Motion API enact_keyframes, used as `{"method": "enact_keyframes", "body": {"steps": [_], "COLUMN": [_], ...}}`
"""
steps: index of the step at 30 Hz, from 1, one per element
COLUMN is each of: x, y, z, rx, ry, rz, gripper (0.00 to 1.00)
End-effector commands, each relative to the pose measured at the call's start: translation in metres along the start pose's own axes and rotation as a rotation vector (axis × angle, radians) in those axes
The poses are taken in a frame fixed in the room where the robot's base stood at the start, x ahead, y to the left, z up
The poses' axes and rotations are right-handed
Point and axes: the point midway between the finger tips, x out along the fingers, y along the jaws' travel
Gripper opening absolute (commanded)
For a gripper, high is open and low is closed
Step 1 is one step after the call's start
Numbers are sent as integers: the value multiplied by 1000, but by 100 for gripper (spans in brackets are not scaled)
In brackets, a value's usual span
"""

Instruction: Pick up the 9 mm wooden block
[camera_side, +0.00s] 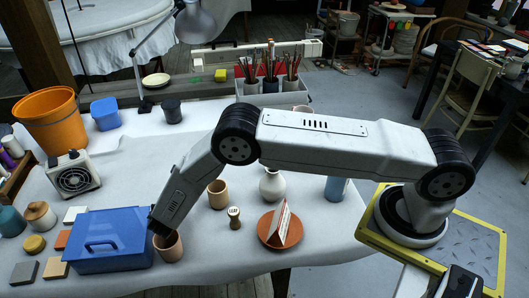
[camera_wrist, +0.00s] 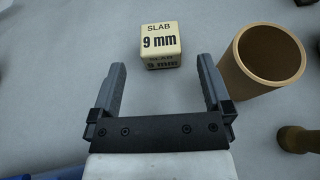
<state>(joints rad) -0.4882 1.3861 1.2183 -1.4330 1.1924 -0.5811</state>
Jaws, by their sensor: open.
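The 9 mm wooden block (camera_wrist: 161,43) is a small pale cube in the wrist view, marked "SLAB 9 mm" in black on its top and on a side. It stands on the grey-white cloth, just ahead of the fingertips and roughly centred between them. My gripper (camera_wrist: 162,72) is open, with its two dark fingers spread wider than the block and nothing held. In the side view the fingers are hard to make out at the lower end of my arm, and I cannot pick out the block there.
A tan cup (camera_wrist: 270,55) stands close to the right finger, with an olive object (camera_wrist: 297,139) lower right. In the side view, a blue box (camera_side: 100,240) is left of my arm's end; a white vase (camera_side: 272,186) and a terracotta dish (camera_side: 281,231) stand right.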

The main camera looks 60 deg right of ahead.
Motion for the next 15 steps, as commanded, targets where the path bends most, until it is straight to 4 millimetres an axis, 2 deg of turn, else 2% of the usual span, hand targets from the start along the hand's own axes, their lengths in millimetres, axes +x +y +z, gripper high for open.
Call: {"method": "enact_keyframes", "body": {"steps": [8, 15], "x": [4, 23], "y": [0, 0], "z": [-2, -2], "rx": [1, 1], "ry": [0, 0], "rz": [0, -2], "gripper": [100, 100]}}
